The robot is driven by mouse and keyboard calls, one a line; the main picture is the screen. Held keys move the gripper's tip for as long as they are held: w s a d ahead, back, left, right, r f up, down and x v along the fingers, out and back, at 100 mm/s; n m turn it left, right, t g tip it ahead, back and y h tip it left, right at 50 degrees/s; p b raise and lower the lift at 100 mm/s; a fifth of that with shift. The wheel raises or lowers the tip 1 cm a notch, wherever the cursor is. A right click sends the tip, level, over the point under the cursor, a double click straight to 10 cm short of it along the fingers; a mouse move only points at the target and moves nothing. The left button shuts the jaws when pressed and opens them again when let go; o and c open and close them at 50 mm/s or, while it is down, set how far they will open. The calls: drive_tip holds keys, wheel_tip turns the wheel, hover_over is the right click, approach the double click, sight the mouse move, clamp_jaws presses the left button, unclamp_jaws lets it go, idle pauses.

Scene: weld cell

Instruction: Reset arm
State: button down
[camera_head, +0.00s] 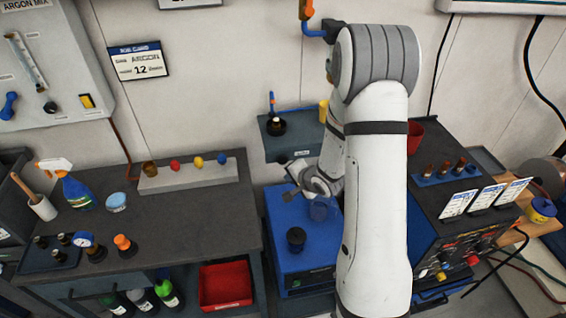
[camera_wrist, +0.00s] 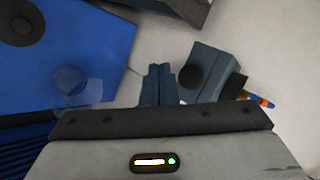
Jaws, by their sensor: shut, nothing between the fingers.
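My arm reaches up and over from the bottom of the head view, its white links covering part of the blue unit. My gripper (camera_wrist: 160,70) is shut and empty, its two dark fingers together in the wrist view. In the head view the gripper (camera_head: 290,190) is small and partly hidden by the arm, above the blue unit (camera_head: 285,225). A clear, bluish cup-like thing (camera_head: 319,208) is by the gripper over the blue unit; it also shows in the wrist view (camera_wrist: 72,82), left of the fingers and apart from them.
A dark cup (camera_head: 296,239) stands on the blue unit. A small wall shelf (camera_head: 290,148) with a blue-and-orange tool is behind the gripper. The left bench (camera_head: 165,215) holds a spray bottle (camera_head: 75,190) and gauges. A welding machine (camera_head: 460,235) stands right of my arm.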

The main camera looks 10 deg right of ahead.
drive_tip(key=shift+s, duration=0.25)
idle(0.3)
drive_tip(key=s+d+r+n+g+h+b, duration=0.1)
drive_tip(key=s+d+r+n+h, duration=0.1)
drive_tip(key=s+r, duration=0.3)
drive_tip(key=s+d+r+n+g+h+b, duration=0.1)
drive_tip(key=s+d+r+n+h, duration=0.15)
drive_tip(key=r, duration=0.55)
drive_tip(key=s+a+r+n+g+b, duration=0.1)
drive_tip(key=s+a+r+n, duration=0.1)
drive_tip(key=s, duration=0.7)
drive_tip(key=s+a+r+n+g+b, duration=0.1)
drive_tip(key=s+a+r+n+g, duration=0.1)
drive_tip(key=s, duration=0.8)
wheel_tip(320, 180, up, 2)
drive_tip(key=a+n, duration=0.1)
drive_tip(key=n, duration=0.1)
drive_tip(key=shift+s+r+n+g+y, duration=0.25)
drive_tip(key=shift+n+g+y, duration=0.05)
drive_tip(key=shift+n+y, duration=0.05)
